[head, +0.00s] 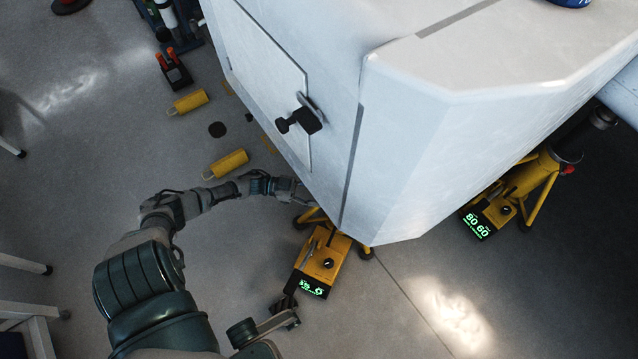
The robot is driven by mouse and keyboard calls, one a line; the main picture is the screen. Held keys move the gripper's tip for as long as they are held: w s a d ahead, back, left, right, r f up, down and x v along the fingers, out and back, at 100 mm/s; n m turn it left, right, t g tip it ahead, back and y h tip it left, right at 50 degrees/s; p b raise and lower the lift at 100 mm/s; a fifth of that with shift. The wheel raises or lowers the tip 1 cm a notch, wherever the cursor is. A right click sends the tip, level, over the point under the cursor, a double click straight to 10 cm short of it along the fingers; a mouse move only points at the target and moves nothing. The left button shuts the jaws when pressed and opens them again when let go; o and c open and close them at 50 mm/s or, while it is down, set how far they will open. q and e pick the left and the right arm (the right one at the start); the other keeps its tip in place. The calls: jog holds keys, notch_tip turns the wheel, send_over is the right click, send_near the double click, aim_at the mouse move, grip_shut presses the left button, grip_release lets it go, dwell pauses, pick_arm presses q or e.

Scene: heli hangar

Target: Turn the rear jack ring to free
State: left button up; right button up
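A yellow jack (325,258) stands on the floor at the white fuselage's lower edge, with a dark knob, a small lever and a green-lit display on its box. A second yellow jack (497,208) stands under the fuselage at the right; its display seems to read 80 60. I cannot tell which is the rear one, and no ring shows clearly. My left arm reaches to the near jack's upper part, where the fuselage hides its end and the gripper. My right gripper (274,317) is at the bottom, close to the near jack's display; its opening is unclear.
The white fuselage (430,130) overhangs both jacks and has a dark latch (299,120) on its side panel. Yellow cylinders (226,163) lie on the floor at the left. White frames (28,310) stand at the lower left. The floor at the lower right is clear.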

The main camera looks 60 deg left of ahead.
pick_arm(q)
jog(key=v, duration=1.1)
jog(key=shift+a+f, duration=0.1)
